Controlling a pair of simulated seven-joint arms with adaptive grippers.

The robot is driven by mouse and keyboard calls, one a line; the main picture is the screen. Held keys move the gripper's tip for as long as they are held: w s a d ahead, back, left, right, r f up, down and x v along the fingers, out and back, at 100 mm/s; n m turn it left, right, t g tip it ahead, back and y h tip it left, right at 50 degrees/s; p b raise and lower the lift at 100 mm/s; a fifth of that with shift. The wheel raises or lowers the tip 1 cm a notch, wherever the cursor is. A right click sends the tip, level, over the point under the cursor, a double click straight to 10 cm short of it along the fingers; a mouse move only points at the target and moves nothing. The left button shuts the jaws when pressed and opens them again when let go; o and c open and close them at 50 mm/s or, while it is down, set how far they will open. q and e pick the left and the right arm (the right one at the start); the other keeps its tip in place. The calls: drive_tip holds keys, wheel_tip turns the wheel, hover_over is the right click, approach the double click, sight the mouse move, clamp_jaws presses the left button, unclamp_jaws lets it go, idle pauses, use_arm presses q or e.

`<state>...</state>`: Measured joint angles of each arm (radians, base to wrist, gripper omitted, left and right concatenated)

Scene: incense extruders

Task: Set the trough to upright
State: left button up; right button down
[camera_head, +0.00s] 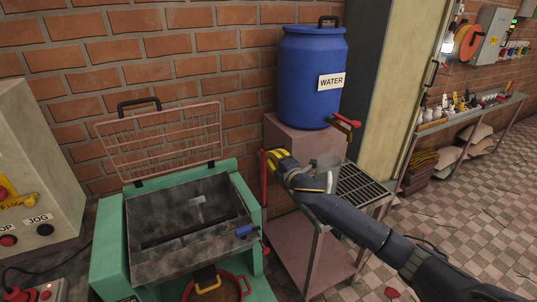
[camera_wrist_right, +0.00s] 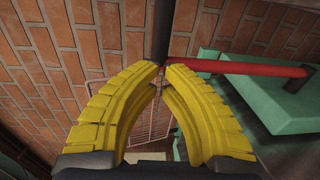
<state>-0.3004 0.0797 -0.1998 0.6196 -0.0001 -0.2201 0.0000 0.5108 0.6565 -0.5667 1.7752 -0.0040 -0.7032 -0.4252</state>
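The grey metal trough (camera_head: 190,250) sits in the green extruder machine (camera_head: 108,252) at the lower left of the head view. Its open inside faces up and toward me, and it looks tipped forward. A red lever (camera_head: 264,182) stands along the machine's right side. My right gripper (camera_head: 270,158) is at the lever's upper end. In the right wrist view the yellow fingertips (camera_wrist_right: 163,67) almost meet at the corner between the red rod (camera_wrist_right: 250,68) and a black grip (camera_wrist_right: 161,28). They look closed on the lever. My left gripper is not in view.
A pink wire guard (camera_head: 165,142) stands raised behind the trough. A blue water barrel (camera_head: 310,80) sits on a stand to the right, beside a metal cart with a grate (camera_head: 360,187). A control box (camera_head: 38,160) stands at the left. A red-rimmed bowl (camera_head: 228,284) is below the trough.

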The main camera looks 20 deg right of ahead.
sight(266, 151)
drive_tip(key=shift+w+a+f, duration=0.1)
drive_tip(key=shift+w+a, duration=0.05)
drive_tip(key=shift+w, duration=1.5)
